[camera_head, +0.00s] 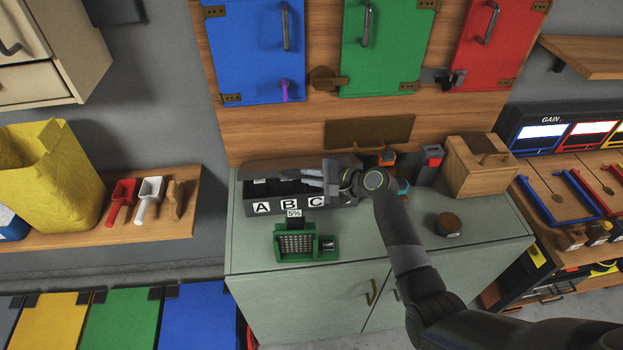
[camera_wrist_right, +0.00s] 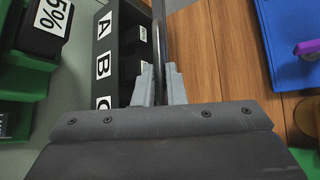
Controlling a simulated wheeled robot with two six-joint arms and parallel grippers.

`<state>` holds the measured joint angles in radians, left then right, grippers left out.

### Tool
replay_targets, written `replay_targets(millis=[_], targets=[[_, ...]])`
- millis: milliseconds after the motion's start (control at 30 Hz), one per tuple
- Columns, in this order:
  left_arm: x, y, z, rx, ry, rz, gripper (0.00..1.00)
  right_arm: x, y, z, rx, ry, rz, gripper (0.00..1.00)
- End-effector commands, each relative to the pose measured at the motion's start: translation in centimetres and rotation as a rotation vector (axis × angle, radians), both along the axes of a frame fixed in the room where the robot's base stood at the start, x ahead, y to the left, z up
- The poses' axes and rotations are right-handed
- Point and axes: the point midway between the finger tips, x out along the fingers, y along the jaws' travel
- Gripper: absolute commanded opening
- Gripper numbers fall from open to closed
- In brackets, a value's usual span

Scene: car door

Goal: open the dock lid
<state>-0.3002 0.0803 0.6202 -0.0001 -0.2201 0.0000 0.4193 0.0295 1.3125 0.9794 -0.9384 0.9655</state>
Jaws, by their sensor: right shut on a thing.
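The dark dock (camera_head: 258,206), marked A, B and C on its front, stands on the grey-green cabinet top. Its inside shows, with dark compartments, and its dark lid (camera_head: 270,165) stands raised along the back edge. My right gripper (camera_head: 318,178) reaches in from the right over the dock's right half. In the right wrist view, my right gripper (camera_wrist_right: 160,75) is shut on the lid (camera_wrist_right: 158,28), which shows as a thin dark plate nearly edge-on between the fingers. The labelled dock front (camera_wrist_right: 103,45) lies left of it. My left gripper is not in view.
A green grid holder (camera_head: 296,245) with a 5% tag stands before the dock. A wooden box (camera_head: 480,163), a dark canister (camera_head: 428,165) and a round brown-topped item (camera_head: 447,225) stand to the right. The wooden wall panel (camera_head: 265,130) rises close behind.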

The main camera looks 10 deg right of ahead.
Motion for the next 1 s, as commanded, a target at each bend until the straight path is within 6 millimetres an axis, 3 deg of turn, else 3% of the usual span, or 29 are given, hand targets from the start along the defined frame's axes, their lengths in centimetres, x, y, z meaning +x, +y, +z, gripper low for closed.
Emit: replay_targets(millis=[233, 733, 767, 900, 1000], targets=[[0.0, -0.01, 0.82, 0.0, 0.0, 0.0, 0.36, 0.72, -0.04, 1.23, -0.001, -0.003, -0.001, 0.0], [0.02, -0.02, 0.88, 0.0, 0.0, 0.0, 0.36, 0.87, -0.03, 1.36, -0.001, -0.004, 0.0, 0.0], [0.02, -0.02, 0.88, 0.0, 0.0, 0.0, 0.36, 0.86, -0.03, 1.35, -0.001, -0.004, 0.0, 0.14], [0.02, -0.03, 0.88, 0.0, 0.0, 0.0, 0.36, 0.84, -0.02, 1.34, -0.001, -0.002, 0.0, 0.33], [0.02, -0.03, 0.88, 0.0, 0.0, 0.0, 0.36, 0.84, -0.02, 1.33, -0.001, -0.002, 0.0, 0.33]])
